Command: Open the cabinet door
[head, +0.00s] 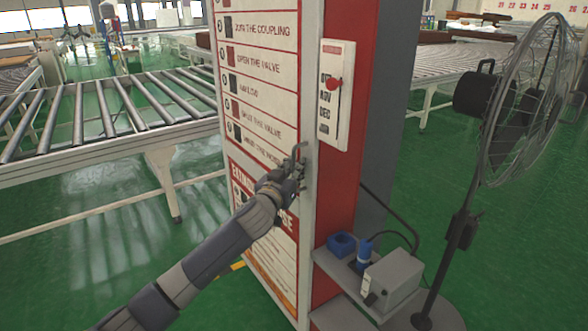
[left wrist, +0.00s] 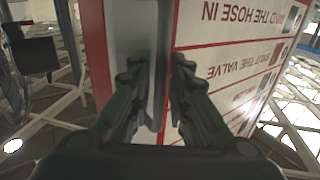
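The tall red cabinet (head: 340,190) stands in the middle of the head view. Its door (head: 262,110) is white with printed instruction lines and looks shut. My left gripper (head: 300,165) is at the door's right edge, at about mid height. In the left wrist view its two fingers (left wrist: 162,95) lie close together on either side of a narrow upright grey strip, which looks like the door handle (left wrist: 163,30). The fingers appear shut on it. The fingers hide most of the handle in the head view. My right gripper is in neither view.
A low shelf holds a grey box (head: 393,281) and blue items. A standing fan (head: 510,110) is at right. A roller conveyor (head: 110,110) stands left. Green floor is open at lower left.

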